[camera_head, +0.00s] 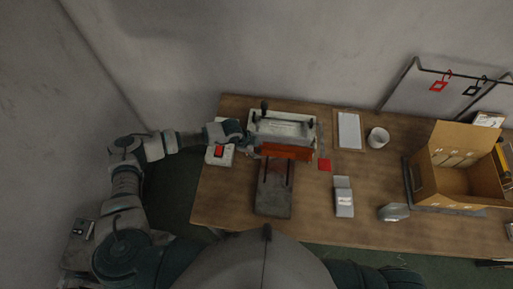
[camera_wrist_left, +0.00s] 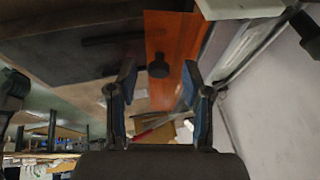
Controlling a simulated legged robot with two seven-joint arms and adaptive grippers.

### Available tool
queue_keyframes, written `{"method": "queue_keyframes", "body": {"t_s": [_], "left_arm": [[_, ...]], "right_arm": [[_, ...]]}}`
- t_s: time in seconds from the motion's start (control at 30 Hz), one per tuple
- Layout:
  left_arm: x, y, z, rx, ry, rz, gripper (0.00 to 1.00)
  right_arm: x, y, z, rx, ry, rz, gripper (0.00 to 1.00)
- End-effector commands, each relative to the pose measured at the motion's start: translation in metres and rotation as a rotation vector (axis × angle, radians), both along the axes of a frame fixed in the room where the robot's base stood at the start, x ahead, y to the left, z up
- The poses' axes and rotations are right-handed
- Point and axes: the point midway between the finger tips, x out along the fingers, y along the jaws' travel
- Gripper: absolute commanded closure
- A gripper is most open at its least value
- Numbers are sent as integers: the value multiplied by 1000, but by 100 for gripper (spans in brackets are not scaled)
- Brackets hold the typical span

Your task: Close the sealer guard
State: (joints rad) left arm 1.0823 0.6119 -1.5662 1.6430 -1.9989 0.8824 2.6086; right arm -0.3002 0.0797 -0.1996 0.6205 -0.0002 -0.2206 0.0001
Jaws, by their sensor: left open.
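The sealer (camera_head: 282,128) is a pale machine with a dark-handled bar, standing at the back left of the wooden table. Its orange guard (camera_head: 287,151) runs along the front of the machine; its exact tilt is hard to tell. In the left wrist view the guard (camera_wrist_left: 172,35) is a translucent orange panel, with a dark round knob (camera_wrist_left: 158,68) in front of it. My left gripper (camera_head: 252,145) is at the left end of the guard. In the wrist view its two fingers (camera_wrist_left: 158,100) are apart with the knob between or just beyond them. My right gripper is out of view.
A control box with a red switch (camera_head: 219,152) lies left of the sealer, close to my left wrist. A dark plate (camera_head: 273,200) lies in front.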

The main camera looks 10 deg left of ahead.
Motion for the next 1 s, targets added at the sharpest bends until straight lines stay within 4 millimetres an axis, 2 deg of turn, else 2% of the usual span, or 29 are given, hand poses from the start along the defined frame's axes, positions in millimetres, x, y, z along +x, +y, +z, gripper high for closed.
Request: {"method": "queue_keyframes", "body": {"t_s": [0.03,0.07,0.23,0.27,0.67,0.87,1.0], "left_arm": [[0,0,0,0,0,0,50],[0,0,0,0,0,0,55],[0,0,0,0,0,1,98],[0,0,0,0,0,1,100],[-2,0,-5,-3,-39,3,100],[-5,1,-14,-4,-131,5,100],[-8,0,-23,-4,-218,4,100]], "right_arm": [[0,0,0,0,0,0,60],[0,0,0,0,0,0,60],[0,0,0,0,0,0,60],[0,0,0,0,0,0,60],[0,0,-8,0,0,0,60],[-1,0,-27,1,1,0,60],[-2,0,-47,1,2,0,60]]}}
